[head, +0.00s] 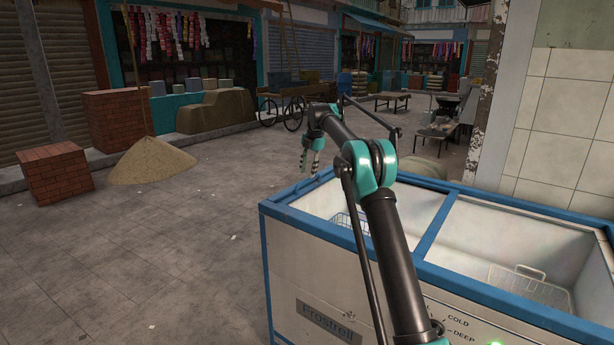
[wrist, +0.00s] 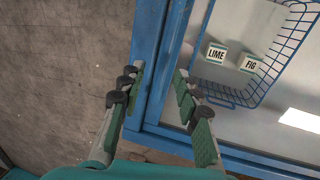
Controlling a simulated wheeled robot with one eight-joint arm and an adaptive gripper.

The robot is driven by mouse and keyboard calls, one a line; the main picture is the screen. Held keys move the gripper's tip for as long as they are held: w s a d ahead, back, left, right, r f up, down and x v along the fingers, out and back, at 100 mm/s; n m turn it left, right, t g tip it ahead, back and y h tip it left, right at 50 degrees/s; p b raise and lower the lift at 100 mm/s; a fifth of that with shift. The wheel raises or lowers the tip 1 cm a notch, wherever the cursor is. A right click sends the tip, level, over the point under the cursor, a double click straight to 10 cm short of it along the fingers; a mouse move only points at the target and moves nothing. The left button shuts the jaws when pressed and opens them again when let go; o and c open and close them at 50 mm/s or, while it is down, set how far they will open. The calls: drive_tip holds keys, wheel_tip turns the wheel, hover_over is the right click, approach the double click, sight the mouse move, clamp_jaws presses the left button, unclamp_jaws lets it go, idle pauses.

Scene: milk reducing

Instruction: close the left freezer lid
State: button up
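The chest freezer (head: 320,265) has a white body and a blue rim, with two compartments seen from above. A blue divider (head: 440,228) runs between them. I cannot make out a separate left lid; the left compartment (head: 415,205) shows its white inside and a wire basket (head: 345,222), partly hidden by my arm. My gripper (head: 311,162) points down near the freezer's far left corner. In the wrist view my gripper (wrist: 158,75) is open and empty, its fingers on either side of the blue rim (wrist: 153,105). I cannot tell whether they touch it.
The blue basket (wrist: 248,96) holds boxes marked LIME (wrist: 216,54) and FIG (wrist: 250,64). Another basket (head: 530,285) is in the right compartment. A tiled wall (head: 565,130) stands behind the freezer. Open paving (head: 150,250) lies left, with a sand pile (head: 150,163) and bricks (head: 55,175) beyond.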

wheel_tip(320, 180, up, 9)
drive_tip(key=s+d, duration=0.1)
drive_tip(key=shift+d, duration=0.2)
drive_tip(key=shift+f, duration=0.1)
